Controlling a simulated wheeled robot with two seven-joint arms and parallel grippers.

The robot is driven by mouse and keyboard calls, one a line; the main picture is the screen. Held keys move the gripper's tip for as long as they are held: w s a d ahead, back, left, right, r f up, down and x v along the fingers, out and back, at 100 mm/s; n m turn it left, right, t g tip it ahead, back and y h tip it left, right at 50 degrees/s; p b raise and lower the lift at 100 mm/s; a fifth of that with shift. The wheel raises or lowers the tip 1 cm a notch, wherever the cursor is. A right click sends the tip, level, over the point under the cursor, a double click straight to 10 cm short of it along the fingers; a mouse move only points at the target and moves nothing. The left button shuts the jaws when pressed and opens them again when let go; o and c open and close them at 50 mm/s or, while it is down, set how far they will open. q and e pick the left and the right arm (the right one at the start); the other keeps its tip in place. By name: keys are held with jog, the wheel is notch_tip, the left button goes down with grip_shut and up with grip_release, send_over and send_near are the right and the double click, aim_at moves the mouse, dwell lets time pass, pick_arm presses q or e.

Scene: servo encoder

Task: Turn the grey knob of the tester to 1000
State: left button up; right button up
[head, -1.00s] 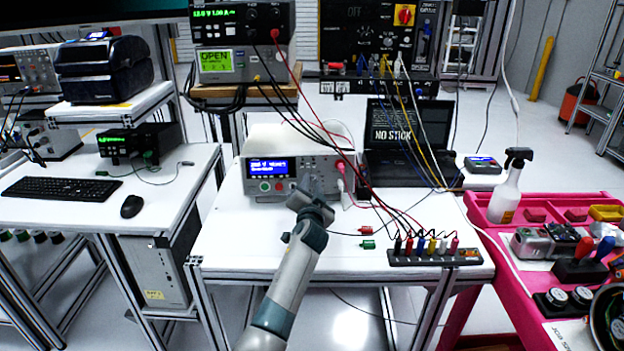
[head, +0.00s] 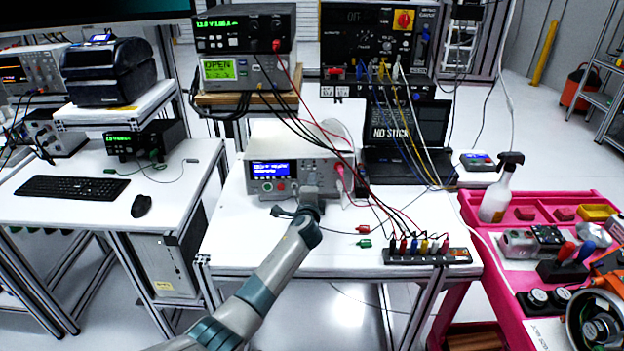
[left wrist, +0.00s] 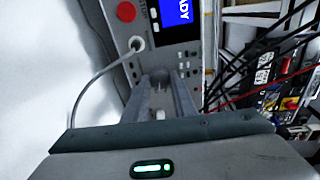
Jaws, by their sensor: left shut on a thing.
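The tester (head: 259,187) is a light bench instrument with a blue lit display (head: 270,168), standing on the middle table. My left gripper (head: 309,188) reaches its front panel, right of the display, and covers the knob area in the head view. In the left wrist view, the fingers (left wrist: 160,84) point at the tester's panel (left wrist: 187,58) and are shut on the grey knob (left wrist: 160,77), of which little shows. The knob's setting is not readable. The display (left wrist: 176,12) shows only partly there. My right gripper is not in view.
A white plug and cable (left wrist: 136,44) sit close beside the left fingers. Red and black leads run from the power supply down to a terminal strip (head: 428,256) at the table's front right. A laptop (head: 405,140) stands right of the tester. The table's front left is clear.

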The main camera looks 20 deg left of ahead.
pick_arm(q)
jog(key=shift+r+m+p, duration=0.1)
jog(key=shift+m+p, duration=0.95)
jog(key=shift+m, duration=0.45)
jog(key=o, duration=1)
jog(key=shift+o, duration=0.2)
jog(key=shift+s, duration=0.15)
jog(key=b+v, duration=0.1)
jog(key=v, duration=1.6)
jog(key=shift+r, duration=0.3)
